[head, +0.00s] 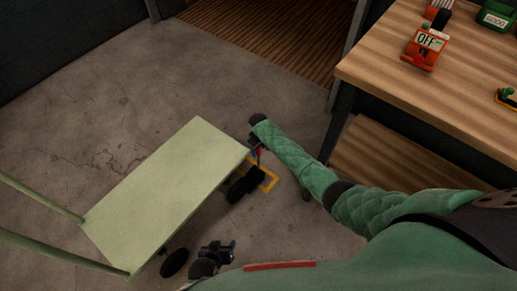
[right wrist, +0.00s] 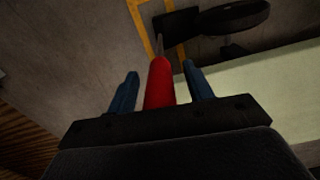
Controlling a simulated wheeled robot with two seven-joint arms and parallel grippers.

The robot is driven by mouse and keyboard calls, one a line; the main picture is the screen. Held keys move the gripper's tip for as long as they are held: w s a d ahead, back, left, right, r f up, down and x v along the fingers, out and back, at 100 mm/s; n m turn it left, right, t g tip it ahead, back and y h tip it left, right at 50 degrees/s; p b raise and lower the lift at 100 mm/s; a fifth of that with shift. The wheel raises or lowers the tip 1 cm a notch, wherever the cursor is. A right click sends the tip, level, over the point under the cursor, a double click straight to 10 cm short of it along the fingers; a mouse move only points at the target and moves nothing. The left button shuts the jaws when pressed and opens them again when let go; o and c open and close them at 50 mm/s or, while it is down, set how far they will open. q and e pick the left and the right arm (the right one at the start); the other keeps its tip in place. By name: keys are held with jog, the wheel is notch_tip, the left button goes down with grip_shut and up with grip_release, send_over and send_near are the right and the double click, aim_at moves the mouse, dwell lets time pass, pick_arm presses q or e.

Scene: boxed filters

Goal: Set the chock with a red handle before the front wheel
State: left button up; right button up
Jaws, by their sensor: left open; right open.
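The pale green cart (head: 165,195) stands on the concrete floor, its front wheel (head: 238,190) under the right corner of its deck. My right gripper (head: 256,147) is just off that corner. Its blue fingers are open in the right wrist view (right wrist: 160,90), one on each side of the chock's red handle (right wrist: 160,85), with gaps between. A thin rod joins the handle to the dark chock (right wrist: 174,24), which sits beside the black wheel (right wrist: 235,17). Whether they touch I cannot tell. My left gripper (head: 226,248) is open and empty near the cart's other wheel (head: 174,263).
A yellow outline (head: 270,183) is marked on the floor by the front wheel. A wooden workbench (head: 455,75) with a lower shelf (head: 385,155) stands at right. On it are a red OFF device (head: 427,45) and a green device (head: 496,17). The floor behind the cart is clear.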

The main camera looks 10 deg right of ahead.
pick_arm(q)
jog(key=r, duration=0.3)
jog(key=shift+w+r+p, duration=0.2)
jog(key=shift+r+p, duration=0.05)
jog(key=shift+p, duration=0.1)
pick_arm(e)
notch_tip(320, 180, up, 8)
jog(key=shift+w+f, duration=0.1)
jog(key=shift+f, duration=0.05)
pick_arm(q)
jog(key=shift+f, duration=0.15)
